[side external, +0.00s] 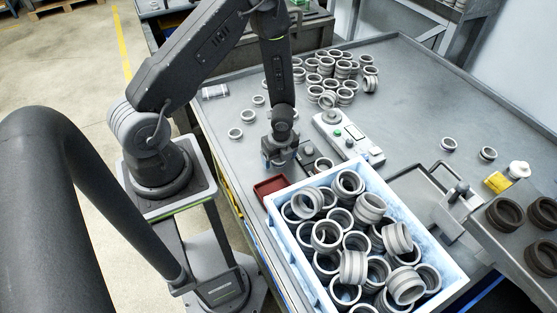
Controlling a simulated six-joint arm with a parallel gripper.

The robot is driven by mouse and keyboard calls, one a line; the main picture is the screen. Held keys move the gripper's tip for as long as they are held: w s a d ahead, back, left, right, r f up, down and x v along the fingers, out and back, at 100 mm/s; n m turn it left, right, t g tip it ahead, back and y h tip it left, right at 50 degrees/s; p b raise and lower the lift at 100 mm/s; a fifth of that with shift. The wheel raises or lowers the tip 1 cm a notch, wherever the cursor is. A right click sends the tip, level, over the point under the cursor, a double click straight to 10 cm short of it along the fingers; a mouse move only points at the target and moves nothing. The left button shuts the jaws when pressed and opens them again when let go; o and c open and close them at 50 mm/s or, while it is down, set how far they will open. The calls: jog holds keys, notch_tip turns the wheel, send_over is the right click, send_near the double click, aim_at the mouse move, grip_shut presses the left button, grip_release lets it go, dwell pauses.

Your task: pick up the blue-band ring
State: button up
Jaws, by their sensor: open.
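My gripper (279,160) points down over the left part of the grey table, just behind a small dark red tray. The jaws are open, but the fingers are small and dark here. A small bluish patch shows at the fingers; I cannot tell whether it is a ring or part of the gripper. Two single rings stand apart at the right, a nearer-left one (448,144) with a dark bluish inside and another ring (488,154). I cannot make out a blue band surely on any ring.
A light blue crate (283,237) full of grey rings stands in front right of my gripper. The red tray (271,187) is close by. A control box (346,138) lies right of the gripper. Many rings (330,72) are piled behind. The table's back right is clear.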

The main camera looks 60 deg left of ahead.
jog(key=shift+c, duration=0.5)
jog(key=c, duration=0.9)
jog(key=shift+r, duration=0.2)
